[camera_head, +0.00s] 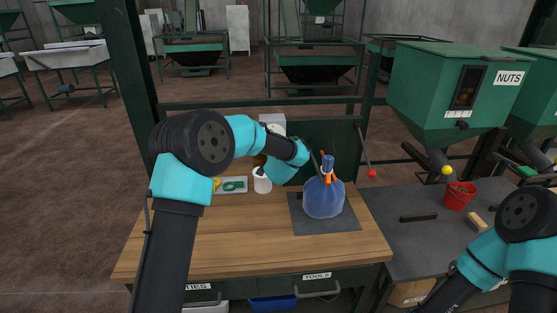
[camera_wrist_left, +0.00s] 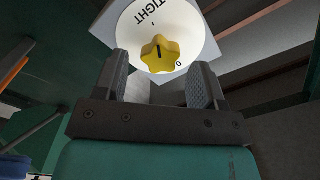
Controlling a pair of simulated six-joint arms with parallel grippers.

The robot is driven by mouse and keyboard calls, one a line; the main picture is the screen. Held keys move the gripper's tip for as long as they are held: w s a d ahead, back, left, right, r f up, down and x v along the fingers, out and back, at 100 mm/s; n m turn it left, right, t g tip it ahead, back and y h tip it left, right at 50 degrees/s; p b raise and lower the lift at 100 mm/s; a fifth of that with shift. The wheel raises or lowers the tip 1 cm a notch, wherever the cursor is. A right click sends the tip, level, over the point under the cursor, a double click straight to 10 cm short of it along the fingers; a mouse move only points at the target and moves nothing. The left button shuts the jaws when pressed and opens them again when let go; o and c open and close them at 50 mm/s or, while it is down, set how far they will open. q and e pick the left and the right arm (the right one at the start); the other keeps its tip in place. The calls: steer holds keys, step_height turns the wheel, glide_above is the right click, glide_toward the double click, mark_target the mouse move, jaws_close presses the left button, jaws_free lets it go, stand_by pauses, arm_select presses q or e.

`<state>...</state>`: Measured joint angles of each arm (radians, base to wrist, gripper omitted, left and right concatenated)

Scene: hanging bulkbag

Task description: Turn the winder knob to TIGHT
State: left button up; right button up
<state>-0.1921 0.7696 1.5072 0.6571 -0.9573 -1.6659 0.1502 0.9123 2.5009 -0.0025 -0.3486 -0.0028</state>
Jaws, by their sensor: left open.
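The yellow star-shaped winder knob (camera_wrist_left: 160,55) sits on a white round dial (camera_wrist_left: 190,22) in the left wrist view. The word TIGHT is printed at the dial's upper left and a 0 at its lower right. A dark line on the knob points roughly up in that view, short of the word TIGHT. My left gripper (camera_wrist_left: 160,72) is open, with one finger on each side just below the knob; contact cannot be told. In the head view the winder's pale box (camera_head: 272,118) stands behind my left arm, which hides most of the gripper. My right gripper is out of view.
A blue bag (camera_head: 323,199) with an orange clip stands on a dark mat (camera_head: 345,222) on the wooden bench (camera_head: 220,250). A white container (camera_head: 262,184) and a tray (camera_head: 236,186) stand behind. A red-tipped lever (camera_head: 371,173) and a red bucket (camera_head: 459,197) are at right.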

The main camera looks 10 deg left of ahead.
arm_select(q)
steer(key=v, duration=1.5)
steer(key=shift+s, duration=0.25)
steer(key=shift+d, duration=0.1)
